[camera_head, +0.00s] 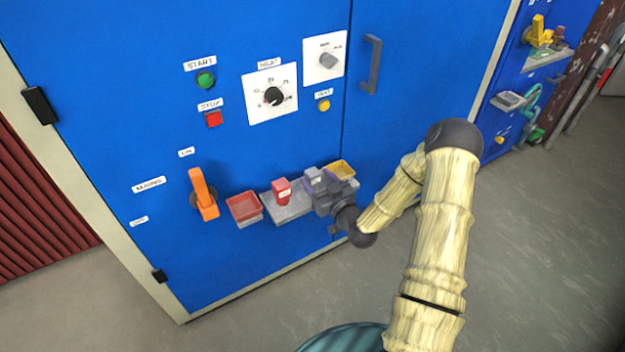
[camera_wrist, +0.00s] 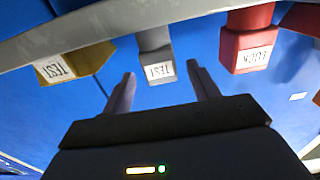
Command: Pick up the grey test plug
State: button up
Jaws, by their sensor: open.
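The grey test plug (camera_head: 314,178) stands on a small grey shelf (camera_head: 290,212) on the blue cabinet front, between a red plug (camera_head: 282,191) and a yellow tray (camera_head: 341,169). My gripper (camera_head: 318,188) is at the shelf, right in front of the grey plug and partly covering it. In the wrist view the grey plug (camera_wrist: 156,66), labelled TEST, lies between the two spread fingers of my gripper (camera_wrist: 158,80). The fingers are open, with a gap visible on each side of the plug. The red plug (camera_wrist: 247,50) is to the right there, outside the fingers.
A red tray (camera_head: 244,208) is left of the shelf, and an orange lever (camera_head: 203,194) is further left. The yellow tray (camera_wrist: 75,64) is left of the fingers in the wrist view. A knob, buttons and a door handle (camera_head: 372,65) are above. Open floor lies right.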

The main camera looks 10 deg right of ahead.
aim_at(309, 170)
jog(key=x, duration=0.5)
jog(key=shift+a+b, duration=0.1)
jog(key=shift+b, duration=0.2)
jog(key=shift+s, duration=0.1)
jog(key=shift+r, duration=0.1)
jog(key=c, duration=1.1)
